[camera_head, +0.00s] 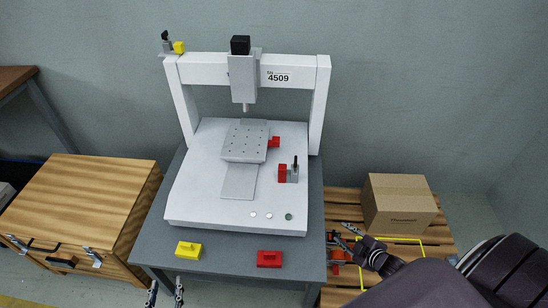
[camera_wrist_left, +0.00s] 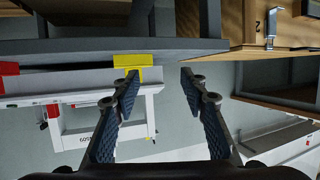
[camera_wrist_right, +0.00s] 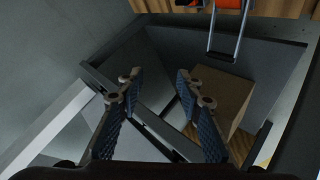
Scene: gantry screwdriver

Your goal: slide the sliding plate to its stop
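The sliding plate (camera_head: 244,143) is a grey plate with rows of holes. It sits under the gantry spindle (camera_head: 243,80), towards the back of a grey guide strip (camera_head: 239,182) on the white machine base (camera_head: 190,185). A red block (camera_head: 274,142) is at its right side. A red stop-like piece with a black lever (camera_head: 288,172) stands further forward on the right. My left gripper (camera_head: 165,292) is open and empty below the table's front edge; its fingers show apart in the left wrist view (camera_wrist_left: 160,76). My right gripper (camera_head: 342,234) is open and empty right of the table (camera_wrist_right: 159,74).
A yellow block (camera_head: 188,249) and a red block (camera_head: 269,259) lie on the grey table's front strip (camera_head: 225,262). A wooden cabinet (camera_head: 85,200) stands left. A cardboard box (camera_head: 398,203) sits on a pallet at right. Gantry posts flank the plate.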

